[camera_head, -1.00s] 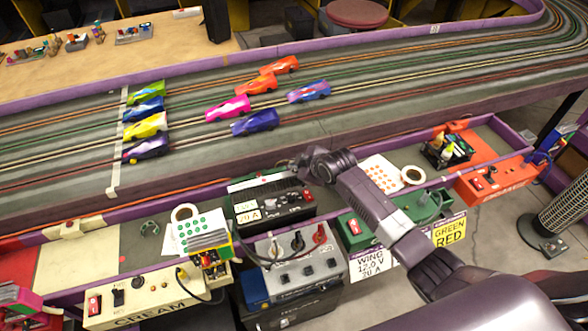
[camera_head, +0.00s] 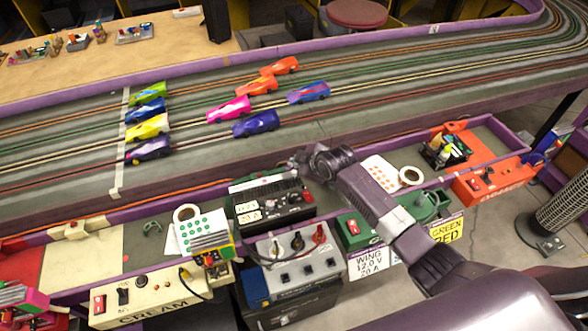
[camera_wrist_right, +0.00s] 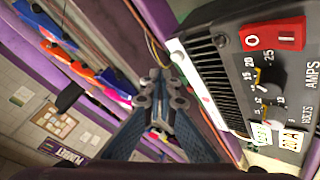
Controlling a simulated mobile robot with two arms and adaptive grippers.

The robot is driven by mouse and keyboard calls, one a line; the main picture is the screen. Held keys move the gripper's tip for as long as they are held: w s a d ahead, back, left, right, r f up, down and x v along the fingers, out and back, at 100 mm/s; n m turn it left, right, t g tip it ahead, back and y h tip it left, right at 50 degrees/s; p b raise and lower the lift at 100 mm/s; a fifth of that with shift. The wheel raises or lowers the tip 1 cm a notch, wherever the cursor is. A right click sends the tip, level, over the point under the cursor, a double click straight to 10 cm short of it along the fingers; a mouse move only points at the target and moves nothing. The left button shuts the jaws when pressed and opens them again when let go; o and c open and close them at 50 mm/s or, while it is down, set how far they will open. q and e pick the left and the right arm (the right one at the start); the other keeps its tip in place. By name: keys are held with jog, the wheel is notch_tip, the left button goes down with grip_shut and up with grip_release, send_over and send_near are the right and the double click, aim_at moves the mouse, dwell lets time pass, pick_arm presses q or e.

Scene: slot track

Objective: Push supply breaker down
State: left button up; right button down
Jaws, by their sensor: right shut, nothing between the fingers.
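The black power supply (camera_head: 270,204) stands on the purple-edged shelf below the track. Its front has a red rocker switch (camera_head: 308,196), probably the supply breaker. The wrist view shows this switch (camera_wrist_right: 274,37) large at the upper right, marked 0 and 1, with two dials and white labels beside it. My right gripper (camera_head: 298,162) is just beyond the supply, above its back edge, apart from the switch. In the wrist view the right gripper (camera_wrist_right: 160,100) is shut and empty, beside the supply's vented casing. My left gripper is not in view.
A grey unit (camera_head: 302,268) with several knobs stands in front of the supply. A cream control box (camera_head: 150,298) is at the left, and a red one (camera_head: 497,180) at the right. Several slot cars sit on the track (camera_head: 380,125) behind.

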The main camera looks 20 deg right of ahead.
notch_tip(320, 180, up, 5)
jog(key=p, duration=0.4)
jog(key=shift+f, duration=0.15)
